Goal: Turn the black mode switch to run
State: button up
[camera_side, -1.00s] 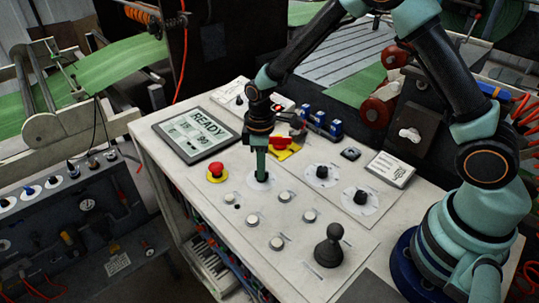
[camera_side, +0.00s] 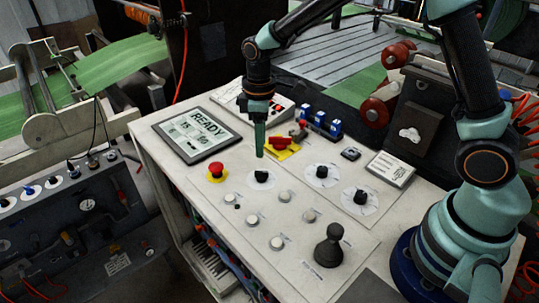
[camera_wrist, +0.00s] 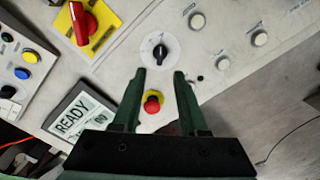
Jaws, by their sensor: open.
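The black mode switch (camera_side: 261,177) is a small knob on a round white dial on the sloped control panel. It also shows in the wrist view (camera_wrist: 160,52), just beyond my fingertips, with its pointer line visible. My gripper (camera_side: 260,152) is above the switch in the side view, apart from it. In the wrist view my gripper (camera_wrist: 160,76) has its two green fingers spread with nothing between them at the tips. The dial's lettering is too small to read.
A red emergency button (camera_side: 216,171) is left of the switch. A red rotary handle on a yellow plate (camera_side: 281,146) stands close behind. A display (camera_side: 199,134) reads READY. Two more black knobs (camera_side: 322,172), several white buttons (camera_side: 285,196) and a black joystick (camera_side: 329,246) are nearby.

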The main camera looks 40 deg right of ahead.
notch_tip(320, 180, up, 4)
jog(key=shift+f, duration=0.15)
dwell(0.3)
jog(key=s+d+r+m+t, duration=0.2)
jog(key=s+d+r+m, duration=0.2)
jog(key=s, duration=0.3)
jog(key=s+d+r+m+t, duration=0.3)
jog(key=s+r+m, duration=0.1)
jog(key=s+r, duration=0.3)
jog(key=shift+s+d+r+m+t, duration=0.15)
jog(key=shift+s+d+m+t, duration=0.15)
jog(key=shift+d+m, duration=0.1)
